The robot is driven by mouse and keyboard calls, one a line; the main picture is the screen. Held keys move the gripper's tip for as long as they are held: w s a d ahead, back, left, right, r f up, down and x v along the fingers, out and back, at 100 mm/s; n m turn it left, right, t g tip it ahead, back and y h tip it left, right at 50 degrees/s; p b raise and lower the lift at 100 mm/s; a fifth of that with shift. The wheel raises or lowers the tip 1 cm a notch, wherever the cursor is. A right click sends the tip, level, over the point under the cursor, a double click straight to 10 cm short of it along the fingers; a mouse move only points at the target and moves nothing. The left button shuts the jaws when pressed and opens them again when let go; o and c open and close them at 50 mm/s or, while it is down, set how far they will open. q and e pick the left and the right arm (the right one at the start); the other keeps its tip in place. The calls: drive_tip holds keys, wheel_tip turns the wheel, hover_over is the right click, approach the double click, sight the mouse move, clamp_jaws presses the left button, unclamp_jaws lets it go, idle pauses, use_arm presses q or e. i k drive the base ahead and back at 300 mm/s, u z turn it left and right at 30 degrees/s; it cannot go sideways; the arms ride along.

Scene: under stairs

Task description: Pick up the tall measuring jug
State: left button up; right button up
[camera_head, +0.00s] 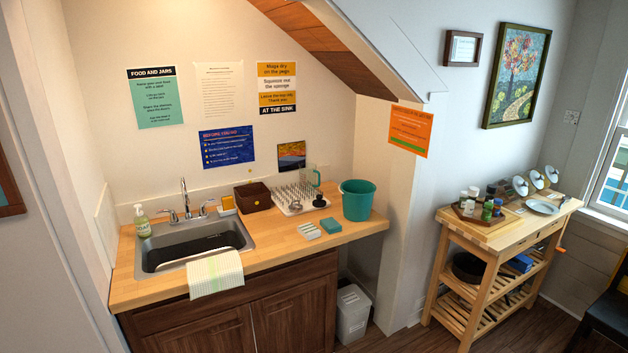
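A clear, green-tinted jug with a handle (312,178) stands at the back of the wooden counter (272,248), by the wall. It looks like the measuring jug, though it is too small to make out any markings. Neither of my grippers is in view.
A teal bucket (358,200) stands right of the rack. A dark brown box (253,197) is to its left. Two small blocks (331,226) lie in front. The sink (195,245) with a towel (216,273) is at left; a wooden cart (480,240) stands at right.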

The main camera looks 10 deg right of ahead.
sight(307, 171)
drive_tip(key=z, duration=0.55)
drive_tip(key=i, duration=3.3)
drive_tip(key=u, duration=0.55)
